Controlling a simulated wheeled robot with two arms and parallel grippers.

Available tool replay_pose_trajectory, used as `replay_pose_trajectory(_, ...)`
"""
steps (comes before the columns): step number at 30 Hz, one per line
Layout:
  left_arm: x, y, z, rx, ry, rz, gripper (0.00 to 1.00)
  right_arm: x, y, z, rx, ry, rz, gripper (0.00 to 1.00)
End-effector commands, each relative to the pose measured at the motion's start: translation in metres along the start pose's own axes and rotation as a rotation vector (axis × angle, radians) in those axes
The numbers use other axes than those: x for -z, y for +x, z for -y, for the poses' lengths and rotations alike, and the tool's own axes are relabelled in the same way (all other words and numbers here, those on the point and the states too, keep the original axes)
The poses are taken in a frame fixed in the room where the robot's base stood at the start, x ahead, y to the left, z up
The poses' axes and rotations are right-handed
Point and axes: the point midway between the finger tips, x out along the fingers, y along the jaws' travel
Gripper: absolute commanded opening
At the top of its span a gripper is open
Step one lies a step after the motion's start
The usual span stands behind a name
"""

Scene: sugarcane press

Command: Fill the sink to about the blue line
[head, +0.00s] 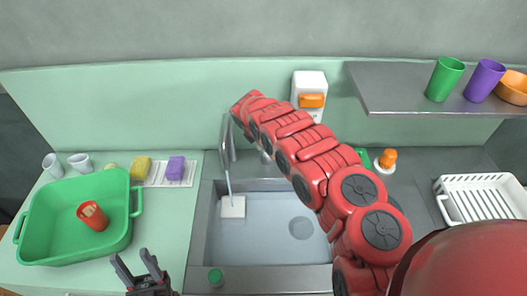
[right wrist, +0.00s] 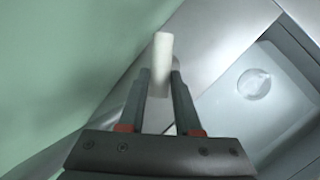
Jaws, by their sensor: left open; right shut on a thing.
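The grey sink (head: 262,252) is in the middle of the head view, with a round drain (head: 301,228). A grey tap (head: 226,140) stands at its back left. A thin pale streak (head: 229,180) runs from the tap down to a whitish square (head: 232,207) in the sink; I cannot tell whether it is water. I cannot make out the blue line. My right gripper (right wrist: 160,76) is shut on a whitish rod-like handle (right wrist: 163,50); my red right arm hides this in the head view. My left gripper (head: 140,268) is open and empty, left of the sink.
A green tub (head: 50,252) holding a red cup (head: 92,216) stands at left. Yellow (head: 141,168) and purple (head: 175,168) sponges lie behind it. A white rack (head: 448,205) is at right. A shelf (head: 395,95) holds cups and an orange bowl. A small green round thing (head: 215,277) sits at the sink's front.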

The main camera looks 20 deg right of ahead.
Motion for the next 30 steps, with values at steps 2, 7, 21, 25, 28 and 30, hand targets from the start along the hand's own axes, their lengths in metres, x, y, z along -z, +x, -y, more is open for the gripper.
replay_pose_trajectory(2, -0.004, -0.024, -0.001, 0.000, 0.000, 0.000, 0.49, 0.005, 0.008, -0.001, 0.012, 0.041, 0.008, 0.00)
replay_pose_trajectory(7, -0.009, -0.051, -0.003, 0.000, 0.000, 0.000, 0.49, 0.006, 0.008, -0.002, 0.046, 0.114, 0.022, 0.00)
replay_pose_trajectory(21, -0.018, -0.104, -0.005, 0.000, 0.000, 0.000, 0.49, 0.005, 0.005, -0.005, 0.094, 0.229, 0.045, 0.00)
replay_pose_trajectory(25, -0.018, -0.109, -0.005, 0.000, 0.000, 0.000, 0.49, 0.004, 0.004, -0.005, 0.103, 0.241, 0.048, 0.00)
replay_pose_trajectory(28, -0.019, -0.111, -0.005, 0.000, 0.000, 0.000, 0.49, 0.004, 0.003, -0.005, 0.105, 0.245, 0.049, 0.00)
replay_pose_trajectory(30, -0.019, -0.111, -0.005, 0.000, 0.000, 0.000, 0.49, 0.003, 0.002, -0.005, 0.106, 0.246, 0.050, 0.00)
